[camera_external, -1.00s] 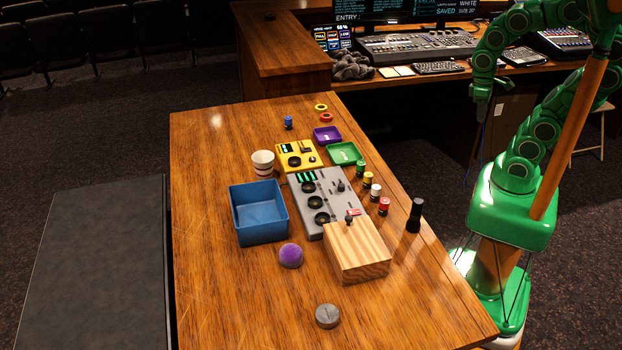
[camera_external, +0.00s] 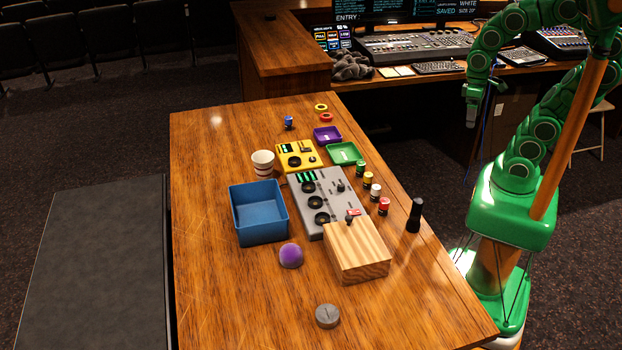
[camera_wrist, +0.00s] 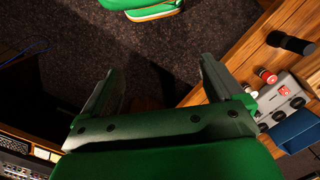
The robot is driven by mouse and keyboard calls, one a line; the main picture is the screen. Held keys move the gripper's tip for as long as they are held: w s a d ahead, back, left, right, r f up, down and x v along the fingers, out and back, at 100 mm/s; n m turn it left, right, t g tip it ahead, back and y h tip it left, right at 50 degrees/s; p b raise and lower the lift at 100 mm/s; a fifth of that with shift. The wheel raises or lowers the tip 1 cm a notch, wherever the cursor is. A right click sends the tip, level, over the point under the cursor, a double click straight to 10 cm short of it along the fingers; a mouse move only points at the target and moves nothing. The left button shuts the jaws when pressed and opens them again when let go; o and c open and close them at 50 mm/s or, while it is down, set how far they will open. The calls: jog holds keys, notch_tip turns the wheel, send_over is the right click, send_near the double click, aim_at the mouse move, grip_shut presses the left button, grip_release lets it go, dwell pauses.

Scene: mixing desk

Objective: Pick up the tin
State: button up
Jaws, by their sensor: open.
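A small round grey tin (camera_external: 327,316) lies flat near the front end of the wooden desk in the external view. It stands apart from the other objects. I cannot make it out in the wrist view. My gripper (camera_external: 480,112) hangs beyond the right edge of the desk, high up and far from the tin. In the wrist view my gripper (camera_wrist: 160,68) has its two fingers spread wide with nothing between them, over dark carpet.
A black bottle (camera_external: 415,215) stands near the right edge. The desk around the tin is clear.

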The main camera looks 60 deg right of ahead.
jog(key=w+a+t+y, duration=0.1)
jog(key=w+a+t, duration=0.1)
jog(key=w+a, duration=0.55)
jog(key=m+t+y, duration=0.7)
jog(key=m+y, duration=0.3)
jog(key=m, duration=1.5)
send_over(332, 311)
jog(key=s+d, duration=0.3)
jog(key=d, duration=0.2)
notch_tip(332, 311, down, 14)
jog(key=f, duration=0.8)
jog(key=shift+a+f, duration=0.2)
jog(key=shift+a, duration=0.1)
jog(key=shift+w+a, duration=0.3)
jog(key=shift+x, duration=3.25)
